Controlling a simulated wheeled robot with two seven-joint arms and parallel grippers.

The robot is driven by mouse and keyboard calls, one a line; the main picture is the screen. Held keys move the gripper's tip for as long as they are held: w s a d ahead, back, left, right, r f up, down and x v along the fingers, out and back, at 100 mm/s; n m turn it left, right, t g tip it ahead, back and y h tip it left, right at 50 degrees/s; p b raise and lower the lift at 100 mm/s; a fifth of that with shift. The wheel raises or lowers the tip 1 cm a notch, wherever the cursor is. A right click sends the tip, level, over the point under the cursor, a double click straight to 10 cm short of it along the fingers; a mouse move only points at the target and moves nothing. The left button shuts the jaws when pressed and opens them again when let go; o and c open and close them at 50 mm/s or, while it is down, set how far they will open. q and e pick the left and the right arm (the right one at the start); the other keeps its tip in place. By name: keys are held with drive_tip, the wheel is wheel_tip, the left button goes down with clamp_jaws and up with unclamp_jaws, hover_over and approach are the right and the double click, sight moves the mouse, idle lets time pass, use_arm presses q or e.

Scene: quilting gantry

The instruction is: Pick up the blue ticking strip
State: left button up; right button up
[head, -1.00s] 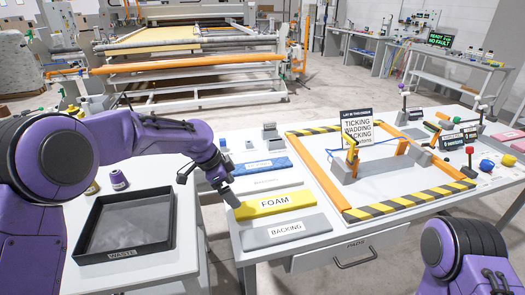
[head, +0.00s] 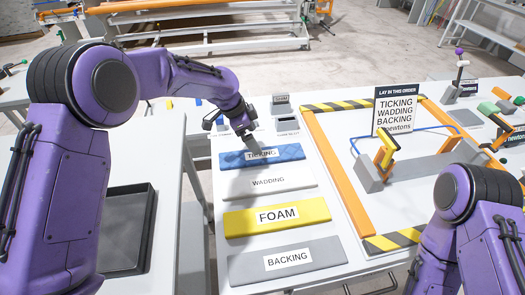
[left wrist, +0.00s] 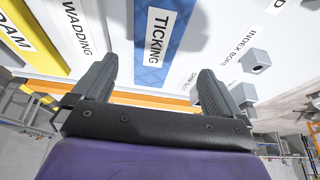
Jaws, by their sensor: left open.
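The blue ticking strip (head: 285,154) lies flat at the back of a row of strips on the white table, with a TICKING label on it. It also shows in the left wrist view (left wrist: 178,50), lying between my open fingers but beyond their tips. My left gripper (head: 250,142) is above the strip's left part, pointing down, open and empty; it also shows in the left wrist view (left wrist: 151,75). I cannot tell the exact gap to the strip. My right arm is at the lower right, with its gripper out of frame.
White wadding (head: 298,177), yellow foam (head: 310,208) and grey backing (head: 235,270) strips lie in front of the ticking. A striped frame (head: 340,185) with an order sign (head: 397,112) stands to the right. A dark tray (head: 148,215) is at left. Small grey blocks (head: 281,105) stand behind.

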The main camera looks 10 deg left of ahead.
sight(262, 155)
use_arm(q)
drive_tip(key=x, duration=0.2)
drive_tip(key=p+x, duration=0.1)
drive_tip(key=x, duration=0.1)
drive_tip(key=p+x, duration=0.1)
drive_tip(key=x, duration=0.2)
drive_tip(key=shift+s+a+f, duration=0.1)
drive_tip(key=shift+s+a, duration=0.05)
drive_tip(key=shift+s, duration=0.35)
drive_tip(key=c, duration=1.1)
